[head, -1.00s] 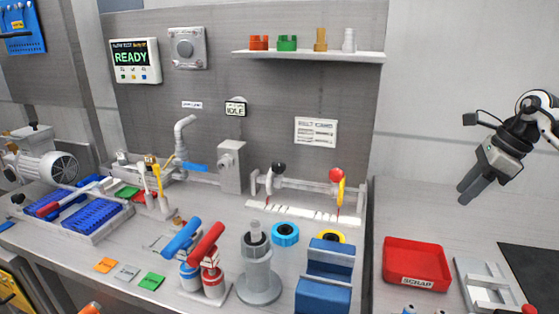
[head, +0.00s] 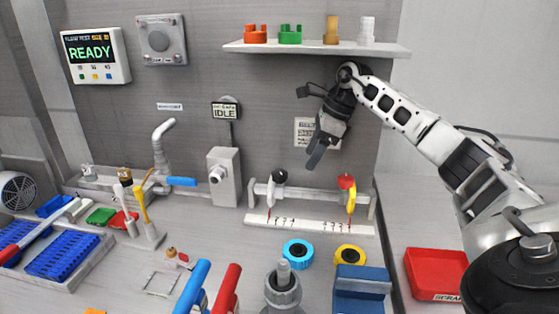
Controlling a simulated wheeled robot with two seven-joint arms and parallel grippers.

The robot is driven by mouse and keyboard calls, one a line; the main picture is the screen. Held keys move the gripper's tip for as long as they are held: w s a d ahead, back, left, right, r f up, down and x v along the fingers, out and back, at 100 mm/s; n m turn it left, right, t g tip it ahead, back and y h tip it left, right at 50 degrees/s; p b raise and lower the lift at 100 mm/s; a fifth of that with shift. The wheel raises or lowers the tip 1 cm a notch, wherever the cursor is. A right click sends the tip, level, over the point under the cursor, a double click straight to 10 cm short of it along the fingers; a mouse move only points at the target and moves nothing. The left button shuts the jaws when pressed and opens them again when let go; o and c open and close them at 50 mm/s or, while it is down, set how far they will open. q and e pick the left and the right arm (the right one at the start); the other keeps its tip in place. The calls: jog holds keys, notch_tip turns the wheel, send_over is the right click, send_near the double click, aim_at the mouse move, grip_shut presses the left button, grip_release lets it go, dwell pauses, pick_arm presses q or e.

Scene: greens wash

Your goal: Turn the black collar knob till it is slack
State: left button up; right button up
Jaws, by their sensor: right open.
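The black knob (head: 279,176) sits on top of a pale collar on a short horizontal rail (head: 310,189) at the back of the bench. A red pointer hangs below that collar, over a white scale strip (head: 312,226). A second knob, red (head: 346,182), with a yellow body below it, sits at the right end of the rail. My right gripper (head: 315,158) is open and empty. It is in the air, above and to the right of the black knob in the picture, apart from it, its fingers pointing down and left. My left gripper is out of view.
A shelf (head: 315,48) with coloured fittings hangs above my right gripper. In front stand a blue ring (head: 298,253), a yellow ring (head: 350,256) and a blue block (head: 362,281). A red scrap tray (head: 436,266) is at right.

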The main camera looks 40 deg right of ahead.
jog(key=p, duration=0.2)
send_over(280, 172)
jog(key=s+d, duration=0.1)
jog(key=s, duration=0.1)
jog(key=x, duration=0.4)
jog(key=shift+w+d, duration=0.1)
jog(key=shift+d, duration=0.25)
jog(key=shift+w+a+f, duration=0.15)
jog(key=shift+f, duration=0.35)
